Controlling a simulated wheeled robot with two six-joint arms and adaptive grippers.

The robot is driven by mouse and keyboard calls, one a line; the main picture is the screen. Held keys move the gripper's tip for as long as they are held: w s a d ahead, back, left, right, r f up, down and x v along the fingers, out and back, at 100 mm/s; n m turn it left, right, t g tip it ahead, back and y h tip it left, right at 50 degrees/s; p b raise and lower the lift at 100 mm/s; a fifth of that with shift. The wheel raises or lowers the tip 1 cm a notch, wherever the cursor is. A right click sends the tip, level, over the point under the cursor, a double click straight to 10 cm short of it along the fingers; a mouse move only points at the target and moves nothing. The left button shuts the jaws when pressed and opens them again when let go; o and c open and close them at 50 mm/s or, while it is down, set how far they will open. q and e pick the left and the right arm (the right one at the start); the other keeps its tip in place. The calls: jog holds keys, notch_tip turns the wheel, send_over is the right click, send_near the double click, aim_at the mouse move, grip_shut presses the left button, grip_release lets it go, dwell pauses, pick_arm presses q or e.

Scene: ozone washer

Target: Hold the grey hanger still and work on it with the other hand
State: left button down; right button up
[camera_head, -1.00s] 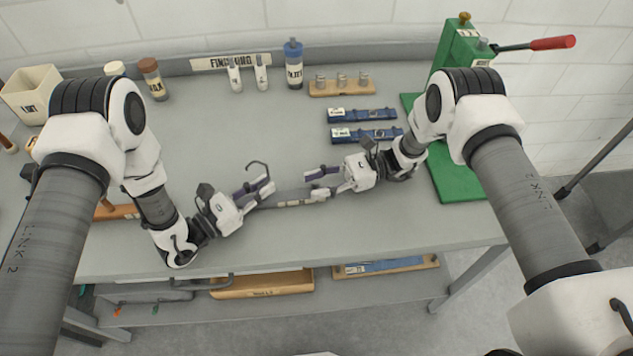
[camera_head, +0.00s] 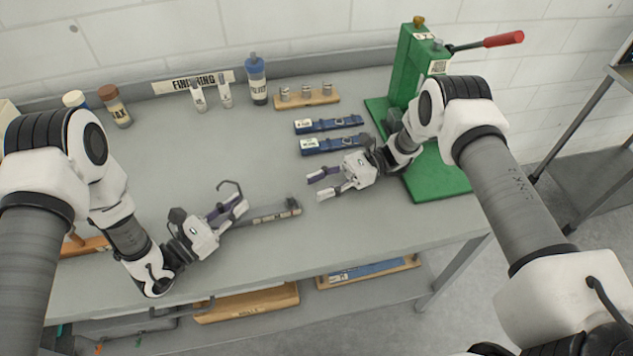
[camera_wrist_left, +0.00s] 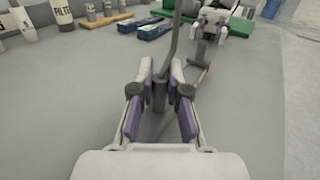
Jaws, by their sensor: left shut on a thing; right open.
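The grey hanger (camera_head: 270,216) has a curved hook at its left end and a straight bar reaching right. My left gripper (camera_head: 238,207) is shut on it near the hook. In the left wrist view, the hanger's stem (camera_wrist_left: 159,92) sits between the fingers of my left gripper (camera_wrist_left: 161,76), and the hook rises past them. My right gripper (camera_head: 321,186) is open and empty, just right of the bar's free end and apart from it. It also shows at the top of the left wrist view (camera_wrist_left: 213,30).
Two blue tools (camera_head: 328,125) lie behind my right gripper. A green press (camera_head: 408,70) with a red-handled lever stands at the back right. A wooden block (camera_head: 307,101) with metal pieces, a blue-capped bottle (camera_head: 257,82) and small tubes line the back. The table's front middle is clear.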

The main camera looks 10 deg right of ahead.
pick_arm(q)
jog(key=c, duration=1.1)
grip_release()
